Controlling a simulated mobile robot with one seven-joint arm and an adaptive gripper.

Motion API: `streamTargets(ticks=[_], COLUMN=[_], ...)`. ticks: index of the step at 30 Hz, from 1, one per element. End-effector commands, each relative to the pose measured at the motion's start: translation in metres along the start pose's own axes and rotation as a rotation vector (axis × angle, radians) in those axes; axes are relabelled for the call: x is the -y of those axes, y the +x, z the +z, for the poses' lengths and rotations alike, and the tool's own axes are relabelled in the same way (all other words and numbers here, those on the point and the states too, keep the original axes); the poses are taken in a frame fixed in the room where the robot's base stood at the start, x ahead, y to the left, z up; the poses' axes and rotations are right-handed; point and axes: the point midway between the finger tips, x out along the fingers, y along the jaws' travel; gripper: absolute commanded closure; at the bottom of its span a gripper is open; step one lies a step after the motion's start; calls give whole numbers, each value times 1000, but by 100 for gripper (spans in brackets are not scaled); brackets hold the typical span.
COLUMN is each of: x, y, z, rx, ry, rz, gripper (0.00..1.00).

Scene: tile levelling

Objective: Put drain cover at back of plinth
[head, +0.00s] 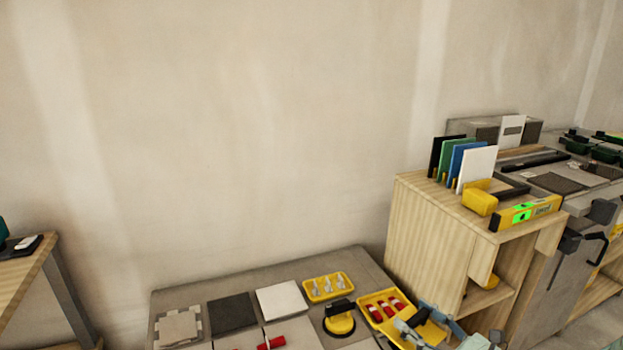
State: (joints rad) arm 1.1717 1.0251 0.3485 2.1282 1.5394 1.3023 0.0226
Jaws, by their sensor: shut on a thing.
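I cannot make out my gripper in the head view, nor anything held in it. I cannot pick out the drain cover for certain. A dark flat plate (556,182) lies on the grey worktop at the right, but I cannot tell whether it is the cover. No plinth can be clearly identified. A grey block (487,131) stands at the back right by the wall, with a white panel (512,130) upright at its front.
A low table (228,284) holds tiles, a tray of clips (329,287), a tray of red wedges (373,301) and a suction cup (340,322). Pale blue-grey and yellow parts (437,314) crowd its right corner. A wooden cabinet (425,232) bears upright panels and a yellow level (527,212).

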Motion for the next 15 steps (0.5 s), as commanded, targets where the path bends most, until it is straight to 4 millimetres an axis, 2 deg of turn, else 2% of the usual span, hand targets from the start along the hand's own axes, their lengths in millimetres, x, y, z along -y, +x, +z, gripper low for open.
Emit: streamTargets(ticks=[1,6,13,15], x=[-14,-53,-99,-96], y=[14,45,70,69], z=[15,50,80,92], rx=[-1,-9,-28,-27], ry=[-7,-1,2,8], rz=[58,205,353,330], gripper=[69,69,69,69])
